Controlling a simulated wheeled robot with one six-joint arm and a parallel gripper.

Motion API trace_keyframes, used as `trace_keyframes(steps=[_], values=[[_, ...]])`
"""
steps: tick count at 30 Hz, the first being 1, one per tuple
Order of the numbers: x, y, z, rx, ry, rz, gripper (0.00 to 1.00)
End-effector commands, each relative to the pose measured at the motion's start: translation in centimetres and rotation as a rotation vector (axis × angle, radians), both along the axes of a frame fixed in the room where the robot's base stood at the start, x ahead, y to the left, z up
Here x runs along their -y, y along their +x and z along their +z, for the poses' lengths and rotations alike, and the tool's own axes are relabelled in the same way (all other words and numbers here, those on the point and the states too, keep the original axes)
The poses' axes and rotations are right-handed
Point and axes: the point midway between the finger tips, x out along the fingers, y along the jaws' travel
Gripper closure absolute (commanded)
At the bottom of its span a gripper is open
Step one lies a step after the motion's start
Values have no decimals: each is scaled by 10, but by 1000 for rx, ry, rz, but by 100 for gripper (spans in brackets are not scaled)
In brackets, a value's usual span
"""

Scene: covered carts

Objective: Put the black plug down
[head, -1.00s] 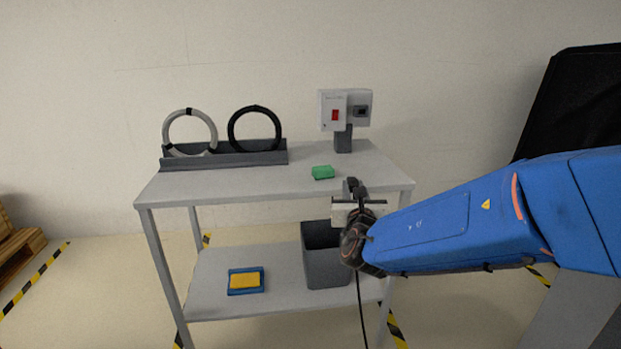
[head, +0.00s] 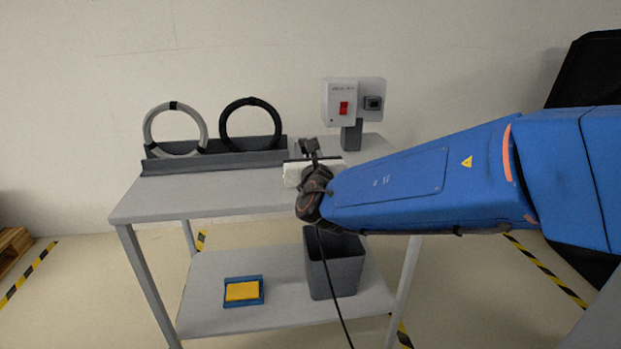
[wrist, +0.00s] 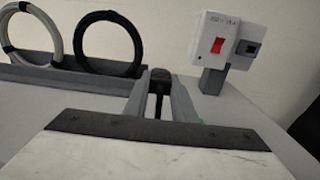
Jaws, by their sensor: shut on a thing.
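The black plug (wrist: 160,78) is held between the two grey fingers of my gripper (wrist: 158,98) in the wrist view. In the head view my gripper (head: 309,150) is over the table top (head: 215,197), in front of the socket post, and the plug (head: 309,145) is a small dark shape at its tip. I cannot tell the height of the plug above the table. A thin black cable (head: 334,295) hangs below my wrist.
A grey rack (head: 215,160) with a light ring (head: 148,125) and a black ring (head: 227,120) stands at the back left. A box with a red switch (head: 340,102) and a socket (head: 373,102) stands at the back right. Below are a grey bin (head: 333,270) and a blue-yellow tray (head: 228,300).

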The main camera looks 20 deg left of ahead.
Motion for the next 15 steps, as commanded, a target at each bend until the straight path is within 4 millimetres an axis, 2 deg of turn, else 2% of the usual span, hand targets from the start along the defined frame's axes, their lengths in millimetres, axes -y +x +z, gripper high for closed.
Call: trace_keyframes(steps=[1, 6, 15], values=[[0, 0, -11, -2, -5, 0, 100], [0, 0, -38, -2, -4, 0, 100], [0, 0, -59, -1, -2, -1, 100]])
